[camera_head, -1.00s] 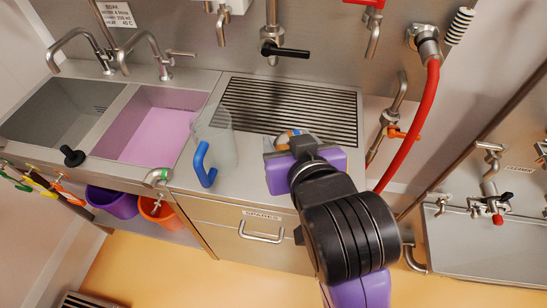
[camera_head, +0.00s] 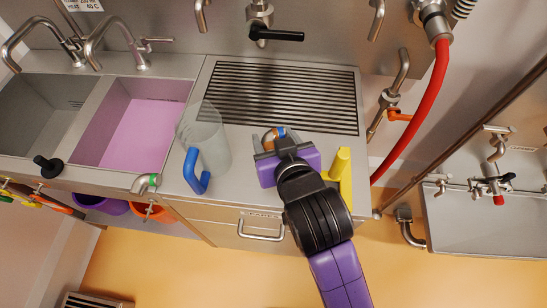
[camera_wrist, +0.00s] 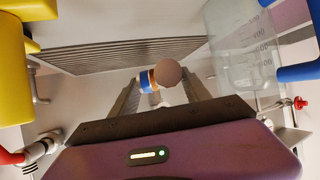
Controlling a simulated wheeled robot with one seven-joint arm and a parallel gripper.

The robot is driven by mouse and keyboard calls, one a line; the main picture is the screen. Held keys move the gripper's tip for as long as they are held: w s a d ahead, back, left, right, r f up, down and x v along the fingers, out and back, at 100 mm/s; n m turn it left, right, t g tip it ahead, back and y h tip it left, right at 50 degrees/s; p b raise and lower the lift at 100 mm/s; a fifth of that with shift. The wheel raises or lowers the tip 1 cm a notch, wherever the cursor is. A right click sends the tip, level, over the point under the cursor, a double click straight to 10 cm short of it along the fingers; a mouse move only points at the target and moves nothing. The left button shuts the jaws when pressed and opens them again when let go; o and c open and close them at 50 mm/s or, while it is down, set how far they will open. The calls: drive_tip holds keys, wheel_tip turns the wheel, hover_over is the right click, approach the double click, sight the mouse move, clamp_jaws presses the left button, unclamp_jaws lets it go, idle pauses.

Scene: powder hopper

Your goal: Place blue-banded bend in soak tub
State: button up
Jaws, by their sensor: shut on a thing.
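My gripper (camera_head: 270,143) is over the bare counter just in front of the drain grille, right of the clear jug. It is shut on the blue-banded bend (camera_head: 279,133), a short piece with a blue band and an orange-brown round end. In the wrist view, the bend (camera_wrist: 167,74) sits between the fingertips, its round end towards the camera. Whether it touches the counter is unclear. The basin with pink liquid, which looks like the soak tub (camera_head: 176,92), is at the left, beyond the jug. An empty grey basin (camera_head: 40,110) adjoins it.
The clear jug (camera_head: 207,140) with a blue handle stands between my gripper and the pink basin. A yellow object (camera_head: 340,172) is right of my gripper. A green-banded bend (camera_head: 146,183) and black knob (camera_head: 47,166) are at the front edge. Taps (camera_head: 133,50) overhang the basins.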

wheel_tip(320, 180, down, 9)
drive_tip(key=shift+f, duration=0.15)
idle(0.4)
drive_tip(key=shift+f, duration=0.15)
drive_tip(key=o, duration=1.5)
drive_tip(key=shift+s+r, duration=0.15)
drive_tip(key=shift+r, duration=0.05)
drive_tip(key=b+v, duration=0.1)
drive_tip(key=v, duration=1)
drive_tip(key=shift+s+d+r, duration=0.1)
drive_tip(key=shift+s+d, duration=0.1)
drive_tip(key=shift+s, duration=0.1)
